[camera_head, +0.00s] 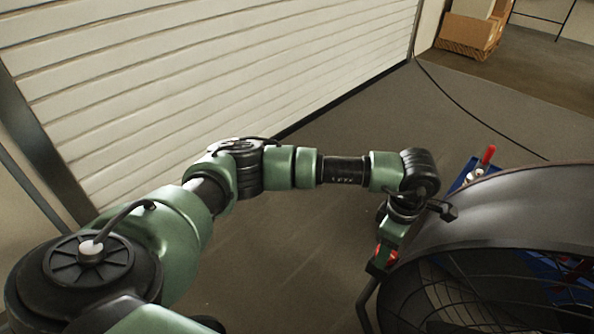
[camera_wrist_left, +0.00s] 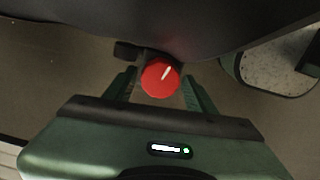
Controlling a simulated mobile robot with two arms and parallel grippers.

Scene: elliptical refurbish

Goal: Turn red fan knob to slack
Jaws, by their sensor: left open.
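The red fan knob (camera_wrist_left: 160,78) sits on the underside of the dark fan housing (camera_wrist_left: 180,25) in the left wrist view. It is round, and its white line points up and slightly right. My left gripper (camera_wrist_left: 160,90) is open, with one green finger on each side of the knob; I cannot tell whether they touch it. In the head view the black drum fan (camera_head: 500,205) stands at the lower right, with my left gripper (camera_head: 383,262) at its left side. A bit of red shows there; the knob is otherwise hidden. My right gripper is out of view.
A white slatted shutter door (camera_head: 200,75) runs along the left and back. Cardboard boxes (camera_head: 470,32) stand at the back right. A dark cable (camera_head: 470,112) lies across the floor. A blue object with a red-topped part (camera_head: 488,155) is behind the fan. The middle floor is clear.

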